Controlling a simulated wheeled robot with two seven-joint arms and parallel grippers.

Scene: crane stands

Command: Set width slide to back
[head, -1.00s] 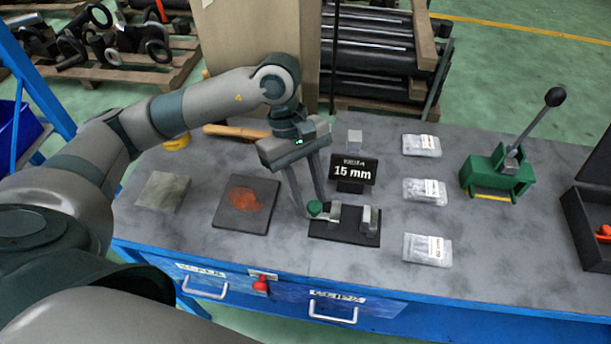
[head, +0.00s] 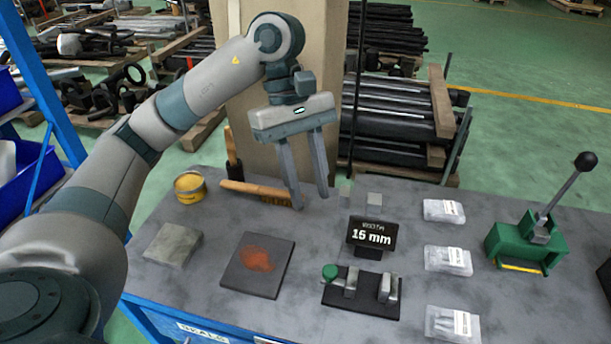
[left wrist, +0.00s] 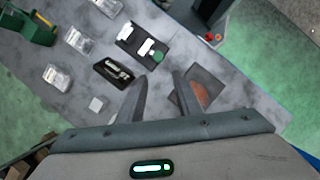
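The width slide (head: 363,304) is a black base with two upright grey jaws, a gap between them and a green knob (head: 330,272) at its left end. It also shows in the left wrist view (left wrist: 128,39), with its green knob (left wrist: 159,57). My left gripper (head: 310,201) is open and empty, raised above the table behind and left of the slide, clear of the knob. Its two spread fingers show in the left wrist view (left wrist: 160,80). My right gripper is out of view.
A rust-marked dark plate (head: 240,279) and a grey slab (head: 173,244) lie left of the slide. Several clear bags (head: 448,260) and a green lever press (head: 525,242) stand right. A small grey block (head: 374,199) is behind the display.

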